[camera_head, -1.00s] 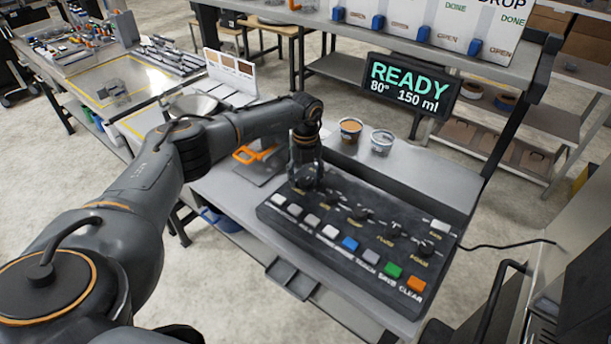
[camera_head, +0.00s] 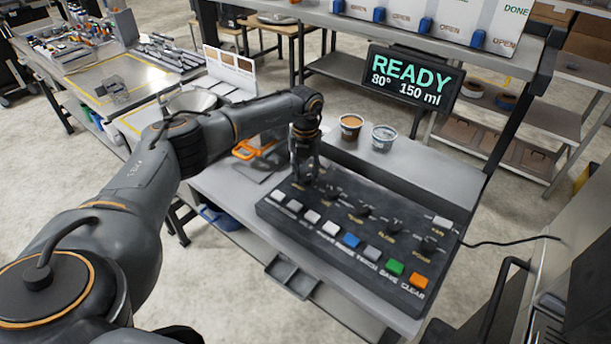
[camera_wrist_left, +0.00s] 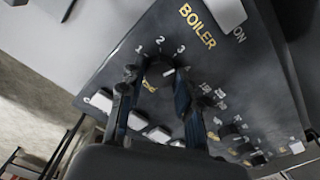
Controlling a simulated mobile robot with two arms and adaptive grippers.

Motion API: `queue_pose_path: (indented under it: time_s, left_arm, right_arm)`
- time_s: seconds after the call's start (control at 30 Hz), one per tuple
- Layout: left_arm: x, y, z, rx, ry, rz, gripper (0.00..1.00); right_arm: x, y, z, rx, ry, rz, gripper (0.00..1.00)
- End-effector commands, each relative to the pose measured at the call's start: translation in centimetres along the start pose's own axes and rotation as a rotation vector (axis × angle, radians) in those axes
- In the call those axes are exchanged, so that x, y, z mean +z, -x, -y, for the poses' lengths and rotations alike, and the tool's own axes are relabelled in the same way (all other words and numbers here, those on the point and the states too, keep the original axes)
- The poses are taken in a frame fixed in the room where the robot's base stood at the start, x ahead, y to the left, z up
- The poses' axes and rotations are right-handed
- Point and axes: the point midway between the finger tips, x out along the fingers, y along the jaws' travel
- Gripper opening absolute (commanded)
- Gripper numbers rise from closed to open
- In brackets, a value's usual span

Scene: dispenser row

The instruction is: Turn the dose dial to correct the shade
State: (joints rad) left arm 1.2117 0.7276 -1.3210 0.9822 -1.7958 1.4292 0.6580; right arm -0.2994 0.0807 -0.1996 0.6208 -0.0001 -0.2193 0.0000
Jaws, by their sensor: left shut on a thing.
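The dark control panel (camera_head: 330,238) lies on the grey bench with a row of dials and a front row of buttons. My left gripper (camera_head: 304,178) points down at the dial at the panel's left end. In the left wrist view, its two fingers (camera_wrist_left: 154,88) are on either side of a dark round dial (camera_wrist_left: 158,72) and are shut on it. The numbers 1, 2 and 3 curve around the dial, and a white mark shows on its right side. Its label is partly hidden by the fingers. My right gripper is not in view.
A cup with orange-brown content (camera_head: 350,126) and a cup with grey content (camera_head: 383,138) stand behind the panel. A screen (camera_head: 410,78) reads READY, 80°, 150 ml.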

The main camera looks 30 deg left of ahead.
Motion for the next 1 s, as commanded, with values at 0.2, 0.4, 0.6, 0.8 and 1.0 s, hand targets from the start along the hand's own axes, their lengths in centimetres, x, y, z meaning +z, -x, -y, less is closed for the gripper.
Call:
queue_pose_path:
  time_s: [0.2,0.4,0.6,0.8,1.0]
  left_arm:
    - [0.1,-0.2,0.0,0.000,-0.186,0.003,0.01]
    - [0.1,-0.1,0.0,0.000,-0.329,0.003,0.01]
    - [0.1,-0.1,0.0,0.000,-0.431,0.003,0.01]
    - [0.1,0.0,0.0,0.000,-0.484,0.002,0.01]
    - [0.1,0.1,0.0,0.000,-0.500,0.002,0.01]
  right_arm:
    - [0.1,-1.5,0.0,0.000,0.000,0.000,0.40]
    - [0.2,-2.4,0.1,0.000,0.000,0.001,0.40]
    - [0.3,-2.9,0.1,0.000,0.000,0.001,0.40]
    - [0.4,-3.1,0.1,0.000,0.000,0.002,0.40]
    - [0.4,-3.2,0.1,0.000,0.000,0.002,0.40]
